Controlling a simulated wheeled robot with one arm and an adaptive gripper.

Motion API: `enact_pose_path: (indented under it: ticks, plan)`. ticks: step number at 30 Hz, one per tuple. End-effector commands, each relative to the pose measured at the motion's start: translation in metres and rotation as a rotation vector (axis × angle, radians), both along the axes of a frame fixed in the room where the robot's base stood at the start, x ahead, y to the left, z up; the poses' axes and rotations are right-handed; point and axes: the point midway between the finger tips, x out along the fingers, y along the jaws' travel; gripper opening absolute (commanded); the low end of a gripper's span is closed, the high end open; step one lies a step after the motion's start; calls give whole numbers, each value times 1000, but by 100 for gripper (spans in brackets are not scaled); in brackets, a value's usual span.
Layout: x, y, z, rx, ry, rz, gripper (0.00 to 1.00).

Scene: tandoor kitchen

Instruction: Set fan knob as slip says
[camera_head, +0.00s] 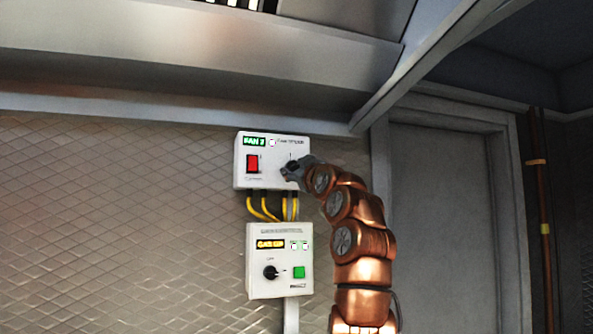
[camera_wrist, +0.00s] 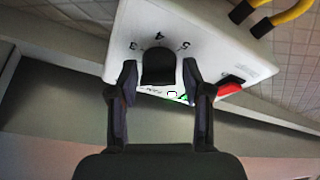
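The fan control box (camera_head: 266,180) is a white wall box with a green-lit display (camera_head: 254,141) reading FAN and a digit that looks like 2. In the head view my gripper (camera_head: 289,170) is at the right half of its face and hides most of the fan knob. In the wrist view the black fan knob (camera_wrist: 158,68) sits between the two fingers of my gripper (camera_wrist: 159,80). The fingers are open, with a narrow gap showing on each side of the knob. Printed numbers, among them 3, 4 and 5, ring the knob. No slip is in view.
A red rocker switch (camera_head: 252,163) is left of the knob; it also shows in the wrist view (camera_wrist: 230,86). Below, yellow cables (camera_head: 264,210) run to a gas box (camera_head: 262,289) with a black knob and green button. A metal hood (camera_head: 180,60) overhangs above.

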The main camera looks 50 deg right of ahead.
Motion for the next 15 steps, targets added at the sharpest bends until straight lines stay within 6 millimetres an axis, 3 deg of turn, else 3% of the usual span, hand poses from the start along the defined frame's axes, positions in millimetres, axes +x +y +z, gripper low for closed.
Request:
enact_pose_path:
  ticks: [3, 15]
  plan:
    - [0, -1, 0, 0, 1, 0, 63]
    - [-2, 0, -1, 0, 1, 0, 63]
